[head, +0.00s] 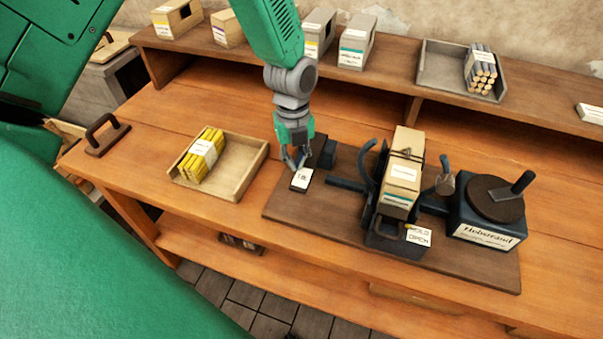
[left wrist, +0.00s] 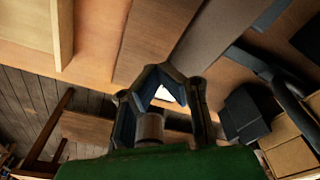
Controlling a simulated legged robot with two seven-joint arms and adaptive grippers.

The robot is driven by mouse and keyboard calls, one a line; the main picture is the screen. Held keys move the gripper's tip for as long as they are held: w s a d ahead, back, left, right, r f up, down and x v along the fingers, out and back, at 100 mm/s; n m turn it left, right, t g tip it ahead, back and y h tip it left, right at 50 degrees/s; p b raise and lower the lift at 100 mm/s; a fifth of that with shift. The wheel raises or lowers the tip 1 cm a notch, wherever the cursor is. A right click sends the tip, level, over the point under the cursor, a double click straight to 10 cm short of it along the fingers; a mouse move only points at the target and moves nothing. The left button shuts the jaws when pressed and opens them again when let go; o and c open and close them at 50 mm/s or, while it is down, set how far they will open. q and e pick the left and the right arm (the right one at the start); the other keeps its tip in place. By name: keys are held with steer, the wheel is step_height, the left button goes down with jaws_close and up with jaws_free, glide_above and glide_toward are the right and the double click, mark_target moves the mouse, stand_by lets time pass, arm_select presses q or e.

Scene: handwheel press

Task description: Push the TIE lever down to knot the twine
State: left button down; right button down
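My left gripper (head: 295,167) points down at the left end of the dark baseboard, just above a small white dark-edged label plate (head: 301,180). Its lettering is too small to read. In the left wrist view the fingers (left wrist: 160,69) come together at the tips, with a white patch showing between them. A greyish-brown cylinder (left wrist: 150,127) shows between the fingers; I cannot tell what it belongs to. A dark block (head: 328,152) stands right of the gripper. I cannot clearly identify the TIE lever. The press holds a twine-wrapped carton bundle (head: 401,172). My right gripper is out of view.
A dark bar (head: 346,184) sticks out left from the press, close to my gripper. The handwheel (head: 496,199) sits on a labelled housing at the right. A wooden tray (head: 247,172) with yellow sticks stands left. Boxes and a grey tray (head: 437,76) are on the back shelf.

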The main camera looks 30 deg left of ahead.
arm_select(q)
step_height(320, 180, up, 11)
steer(key=shift+w+a+f, duration=0.2)
steer(key=shift+w+a, duration=0.1)
steer(key=shift+w, duration=0.15)
stand_by(0.3)
